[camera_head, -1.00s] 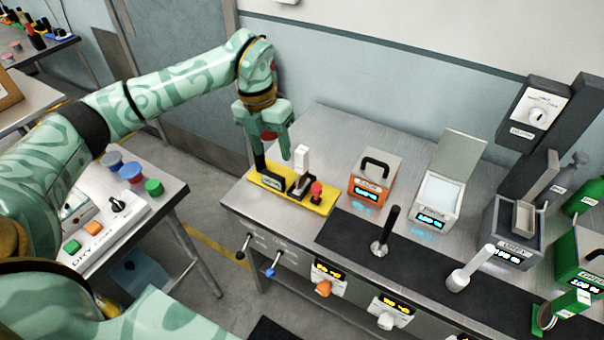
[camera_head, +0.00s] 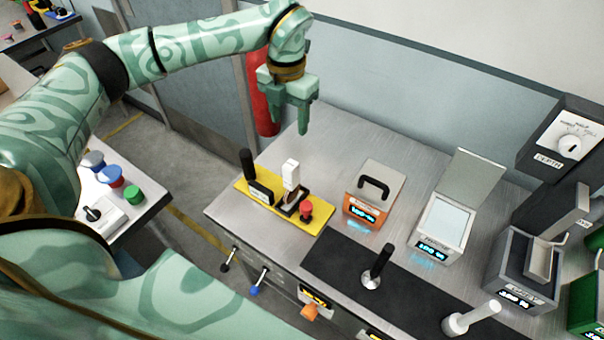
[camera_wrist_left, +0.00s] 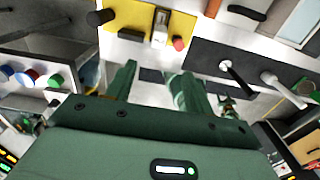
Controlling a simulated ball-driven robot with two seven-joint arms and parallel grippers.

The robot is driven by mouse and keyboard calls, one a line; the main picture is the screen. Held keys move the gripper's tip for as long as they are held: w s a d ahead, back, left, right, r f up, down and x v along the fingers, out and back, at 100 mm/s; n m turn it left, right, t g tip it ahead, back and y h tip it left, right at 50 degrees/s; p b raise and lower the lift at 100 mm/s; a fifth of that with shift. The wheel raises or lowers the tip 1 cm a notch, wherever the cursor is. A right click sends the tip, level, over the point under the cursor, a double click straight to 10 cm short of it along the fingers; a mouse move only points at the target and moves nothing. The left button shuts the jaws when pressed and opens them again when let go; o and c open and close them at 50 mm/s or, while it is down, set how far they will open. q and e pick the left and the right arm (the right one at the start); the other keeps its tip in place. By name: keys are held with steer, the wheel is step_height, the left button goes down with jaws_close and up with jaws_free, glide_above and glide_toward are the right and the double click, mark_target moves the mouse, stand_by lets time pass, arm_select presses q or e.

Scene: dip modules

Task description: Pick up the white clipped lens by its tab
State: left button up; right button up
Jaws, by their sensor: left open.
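What looks like the white clipped lens, with an upright white tab (camera_head: 290,172), stands in a dark holder on a yellow plate (camera_head: 262,212) at the near left of the steel bench. It also shows at the top of the left wrist view (camera_wrist_left: 160,28). My left gripper (camera_head: 289,112) is open and empty. It hangs in the air above and behind the yellow plate, clear of the tab. Its two fingers (camera_wrist_left: 150,80) show apart in the left wrist view. The lens's lower part is hard to make out. My right gripper is not in view.
A black upright handle (camera_head: 247,163) and a red knob (camera_head: 306,208) flank the tab on the plate. An orange box with a black handle (camera_head: 374,195) stands to the right. A red cylinder (camera_head: 262,95) stands behind my gripper. The bench's back left is clear.

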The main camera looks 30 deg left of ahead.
arm_select(q)
step_height(320, 180, down, 2)
glide_above(290, 164)
steer(key=f, duration=0.6)
steer(key=shift+s+d, duration=0.15)
steer(key=shift+d, duration=0.05)
steer(key=shift+w+f, duration=0.25)
steer(key=shift+f, duration=1.2)
step_height(290, 164, down, 5)
steer(key=shift+s+a+f, duration=0.1)
jaws_close()
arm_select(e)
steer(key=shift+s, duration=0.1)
